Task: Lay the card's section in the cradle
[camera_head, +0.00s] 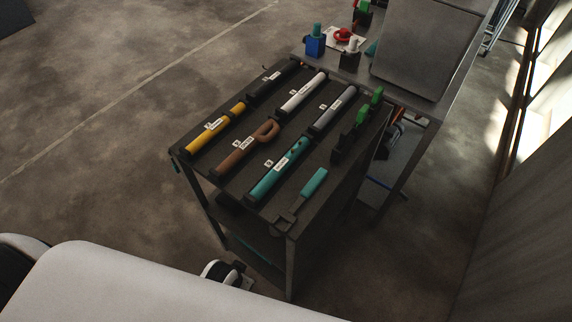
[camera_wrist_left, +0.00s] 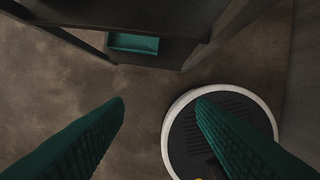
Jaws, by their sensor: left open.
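Several coloured sections lie in rows on the dark cart top (camera_head: 228,157): yellow (camera_head: 202,138), black (camera_head: 270,80), white (camera_head: 303,93), grey (camera_head: 333,110), brown with a loop (camera_head: 236,158) and teal (camera_head: 275,180). Each has a small white label, too small to read. A dark holder with green clips (camera_head: 350,135), possibly the cradle, stands at the cart's right edge. A white card (camera_head: 358,41) lies partly hidden on the back bench. My left gripper (camera_wrist_left: 160,102) is open and empty in the left wrist view, its green fingers apart over the floor. My right gripper is not visible.
A teal-handled tool (camera_head: 312,186) lies at the cart's front right corner. The metal bench (camera_head: 430,110) behind holds a grey panel (camera_head: 424,45), a blue block (camera_head: 315,45) and a red object (camera_head: 343,34). A teal bin (camera_wrist_left: 134,43) sits on a lower shelf. Floor left of the cart is clear.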

